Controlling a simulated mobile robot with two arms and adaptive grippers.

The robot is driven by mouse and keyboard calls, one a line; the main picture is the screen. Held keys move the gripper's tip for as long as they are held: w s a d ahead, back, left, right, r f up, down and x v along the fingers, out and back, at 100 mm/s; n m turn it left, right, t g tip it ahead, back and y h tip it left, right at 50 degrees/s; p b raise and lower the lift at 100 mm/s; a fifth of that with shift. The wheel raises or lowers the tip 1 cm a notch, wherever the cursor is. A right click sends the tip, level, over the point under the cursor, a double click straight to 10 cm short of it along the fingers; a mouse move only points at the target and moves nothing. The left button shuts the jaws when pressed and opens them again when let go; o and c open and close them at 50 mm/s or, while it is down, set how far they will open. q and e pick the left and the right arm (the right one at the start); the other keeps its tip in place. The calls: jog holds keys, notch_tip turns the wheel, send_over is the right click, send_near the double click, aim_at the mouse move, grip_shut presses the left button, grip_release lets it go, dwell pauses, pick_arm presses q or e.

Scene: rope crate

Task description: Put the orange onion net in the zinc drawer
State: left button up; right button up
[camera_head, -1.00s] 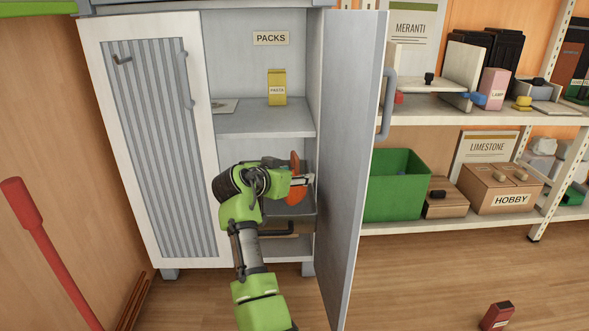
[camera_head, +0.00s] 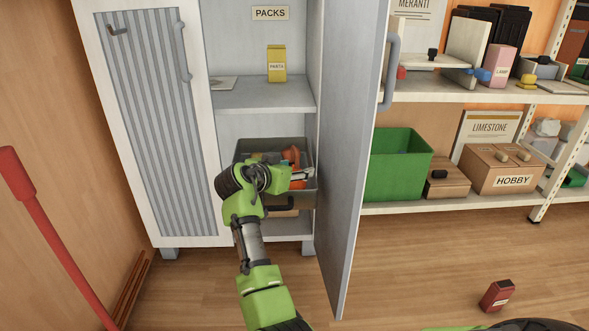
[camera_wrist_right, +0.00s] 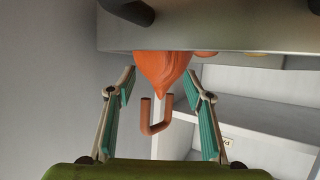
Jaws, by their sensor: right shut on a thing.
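The orange onion net (camera_head: 291,154) is at my right gripper (camera_head: 298,173), over the right part of the grey zinc drawer (camera_head: 245,146). The drawer stands out from the cabinet below the middle shelf. In the right wrist view the net (camera_wrist_right: 164,70) lies between the two fingertips (camera_wrist_right: 160,78), with a copper-coloured hook (camera_wrist_right: 155,120) below it in the picture. The drawer's grey wall (camera_wrist_right: 210,30) and dark handle (camera_wrist_right: 130,10) fill the top there. My right gripper is shut on the net. My arm hides part of the drawer. My left gripper is not in view.
The open cabinet door (camera_head: 350,150) stands close on the right of my right gripper. The shelf (camera_head: 260,95) above holds a yellow pasta pack (camera_head: 277,63). A green crate (camera_head: 398,165) and a hobby box (camera_head: 500,168) sit on the shelving to the right.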

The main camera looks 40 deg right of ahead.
aim_at(295, 148)
jog(key=shift+f, duration=0.4)
dwell(0.3)
jog(key=o, duration=1.6)
jog(key=shift+f, duration=0.1)
notch_tip(295, 148, up, 10)
